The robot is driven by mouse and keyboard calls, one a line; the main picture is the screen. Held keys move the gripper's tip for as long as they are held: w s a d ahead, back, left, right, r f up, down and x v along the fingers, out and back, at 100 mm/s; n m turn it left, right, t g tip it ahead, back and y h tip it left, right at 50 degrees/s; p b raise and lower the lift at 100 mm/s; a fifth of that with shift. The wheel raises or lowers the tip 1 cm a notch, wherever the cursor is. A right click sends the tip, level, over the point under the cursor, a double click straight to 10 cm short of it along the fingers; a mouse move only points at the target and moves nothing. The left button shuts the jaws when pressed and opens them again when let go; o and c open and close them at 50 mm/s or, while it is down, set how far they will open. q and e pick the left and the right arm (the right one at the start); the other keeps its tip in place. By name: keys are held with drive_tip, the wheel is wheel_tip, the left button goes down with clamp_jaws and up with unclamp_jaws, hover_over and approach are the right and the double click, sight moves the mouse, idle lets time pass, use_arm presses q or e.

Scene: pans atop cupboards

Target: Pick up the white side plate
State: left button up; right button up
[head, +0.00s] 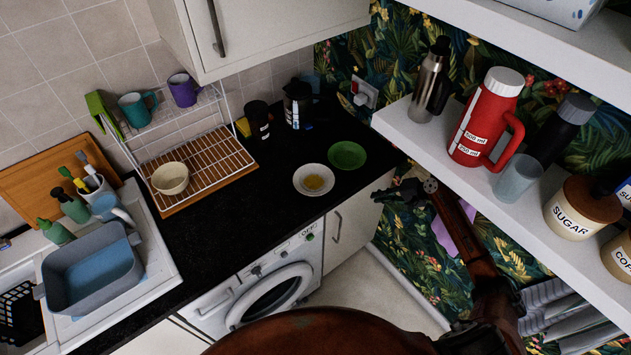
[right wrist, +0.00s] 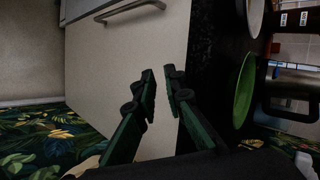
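A part of a white dish, likely this plate, shows at the top right of the right wrist view (right wrist: 255,14). My right gripper (head: 382,193) is in front of the worktop, to the right of the plate and apart from it. Its fingers (right wrist: 160,74) are partly apart, with nothing between them. My left gripper is not in view.
A green plate (head: 347,155) lies right beside the white one; it also shows in the right wrist view (right wrist: 243,90). A dish rack (head: 205,160) with a cream bowl (head: 170,178) stands left. A white shelf (head: 440,140) with a red flask (head: 487,118) overhangs on the right.

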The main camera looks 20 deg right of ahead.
drive_tip(key=a+r+y, duration=0.1)
drive_tip(key=a+r, duration=0.3)
drive_tip(key=r, duration=0.3)
approach(332, 179)
drive_tip(key=f, duration=0.3)
drive_tip(key=shift+w+n+p, duration=0.3)
drive_tip(key=shift+n+p, duration=0.05)
drive_tip(key=shift+n, duration=0.05)
drive_tip(key=w+a, duration=0.1)
drive_tip(key=a, duration=0.1)
drive_tip(key=w+a+f, duration=0.1)
drive_tip(key=w+a, duration=0.1)
drive_tip(key=shift+w+a+f, duration=0.2)
drive_tip(key=shift+w, duration=0.05)
drive_tip(key=shift+w+a+f, duration=0.25)
drive_tip(key=shift+f, duration=0.05)
drive_tip(key=shift+c, duration=0.2)
clamp_jaws()
drive_tip(key=shift+r, duration=0.15)
